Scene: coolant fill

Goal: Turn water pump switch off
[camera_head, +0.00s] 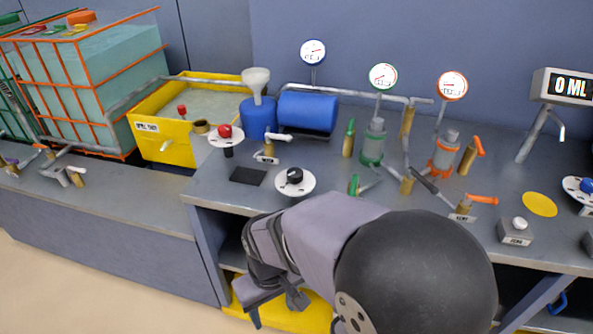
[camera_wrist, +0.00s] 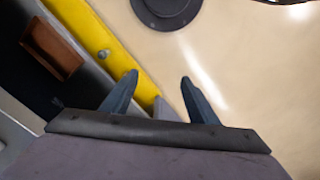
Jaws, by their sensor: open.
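Round white dial plates with knobs sit on the grey bench (camera_head: 340,195). One has a black knob (camera_head: 295,175), one a red knob (camera_head: 225,131) to its left, and one a blue knob (camera_head: 585,185) at the far right edge. Their labels are too small to read, so I cannot tell which is the water pump switch. My gripper (camera_head: 276,305) is open and empty, in front of the bench and below its top, pointing down. In the wrist view its two fingers (camera_wrist: 159,78) are spread apart over the floor and a yellow edge.
A blue tank (camera_head: 307,112), a yellow tub (camera_head: 165,150) and a caged tank (camera_head: 90,80) stand at the left and back. Gauges, valves and a 0 ML display (camera_head: 570,86) fill the right side.

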